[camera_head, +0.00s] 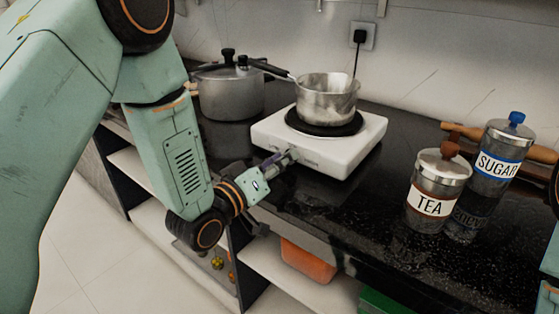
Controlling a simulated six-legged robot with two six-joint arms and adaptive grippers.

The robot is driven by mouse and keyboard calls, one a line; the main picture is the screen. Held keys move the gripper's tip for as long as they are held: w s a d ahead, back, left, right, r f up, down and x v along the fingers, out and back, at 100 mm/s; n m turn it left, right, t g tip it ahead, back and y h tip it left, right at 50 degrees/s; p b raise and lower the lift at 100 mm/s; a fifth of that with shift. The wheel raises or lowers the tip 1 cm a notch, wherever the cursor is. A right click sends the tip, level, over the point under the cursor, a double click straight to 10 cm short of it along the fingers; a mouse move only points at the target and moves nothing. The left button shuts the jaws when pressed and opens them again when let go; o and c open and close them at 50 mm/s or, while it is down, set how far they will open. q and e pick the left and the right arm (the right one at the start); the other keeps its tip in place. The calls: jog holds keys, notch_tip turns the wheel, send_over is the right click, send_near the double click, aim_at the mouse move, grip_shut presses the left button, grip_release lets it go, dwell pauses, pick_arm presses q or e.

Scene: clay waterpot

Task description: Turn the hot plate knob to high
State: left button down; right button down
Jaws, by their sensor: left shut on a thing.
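The white hot plate (347,156) stands on the black counter, with a metal saucepan (326,101) on its dark round burner (324,129). My left gripper (289,156) reaches in from the left and is at the front left face of the hot plate, where its fingers are shut on the knob. The fingers hide the knob, so its setting cannot be read. Of my right arm only a sliver shows at the right edge; its gripper is not in view.
A large lidded pot (230,93) stands behind left of the hot plate. A TEA jar (437,191) and a SUGAR jar (484,178) stand to the right, near a wooden rolling pin (474,132). A wall socket (361,37) holds a plug. The dark counter (335,207) before the hot plate is clear.

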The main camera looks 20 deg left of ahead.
pick_arm(q)
jog(key=shift+m, duration=0.3)
jog(key=shift+m+p, duration=0.55)
jog(key=shift+m, duration=0.65)
jog(key=shift+d+m+p, duration=0.15)
jog(key=shift+m+p, duration=0.35)
jog(key=shift+m, duration=1.3)
jog(key=c, duration=1)
grip_release()
jog(key=shift+o, duration=0.2)
jog(key=shift+s, duration=0.15)
jog(key=v, duration=1.1)
jog(key=shift+s, duration=0.4)
